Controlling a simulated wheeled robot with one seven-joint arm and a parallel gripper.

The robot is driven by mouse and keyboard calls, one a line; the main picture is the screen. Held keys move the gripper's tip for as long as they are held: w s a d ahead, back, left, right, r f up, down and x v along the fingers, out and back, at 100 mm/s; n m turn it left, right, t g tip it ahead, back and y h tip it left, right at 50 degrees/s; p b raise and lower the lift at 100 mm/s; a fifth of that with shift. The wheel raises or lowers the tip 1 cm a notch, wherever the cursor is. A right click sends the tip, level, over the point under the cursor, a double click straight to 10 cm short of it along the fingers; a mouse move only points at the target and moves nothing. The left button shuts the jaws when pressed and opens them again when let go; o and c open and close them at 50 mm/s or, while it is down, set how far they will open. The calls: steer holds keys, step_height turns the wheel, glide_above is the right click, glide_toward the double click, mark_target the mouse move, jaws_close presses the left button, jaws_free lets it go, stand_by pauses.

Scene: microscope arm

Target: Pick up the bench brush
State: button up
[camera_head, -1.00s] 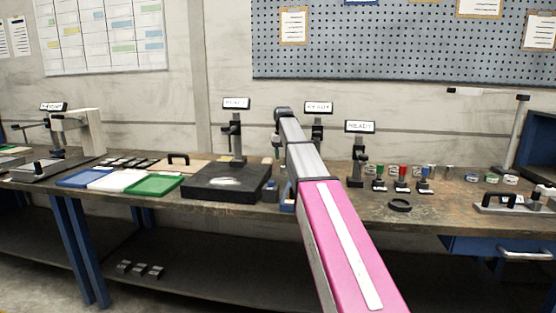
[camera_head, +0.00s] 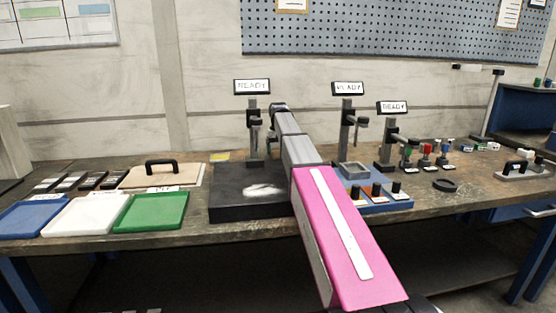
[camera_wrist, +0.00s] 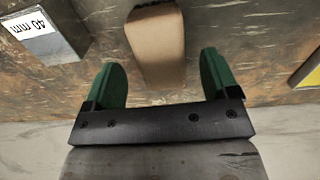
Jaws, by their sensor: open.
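A tan, wood-like piece (camera_wrist: 155,45) lies on the worn bench top in the wrist view. It looks like part of the bench brush, but no bristles show and its far end is cut off by the picture edge. My gripper (camera_wrist: 162,66) is open, with its green fingertips apart and the near end of the tan piece in front of and between them. I cannot tell how high the fingers are above the bench. In the head view my pink and grey arm covers the middle of the bench; I cannot make out the gripper or the brush there.
A grey block marked 40 mm (camera_wrist: 45,35) lies left in the wrist view, a yellow-edged item (camera_wrist: 306,66) right. The head view shows a black plate (camera_head: 235,207), a green tray (camera_head: 150,212), a blue holder with black knobs (camera_head: 397,203) and stands with READY signs (camera_head: 252,88).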

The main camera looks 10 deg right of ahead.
mark_target(278, 153)
step_height(278, 153, down, 3)
steer(key=shift+r, duration=0.1)
steer(key=c, duration=1)
steer(key=shift+c, duration=0.2)
steer(key=shift+r, duration=0.15)
step_height(278, 153, up, 10)
steer(key=shift+f, duration=0.1)
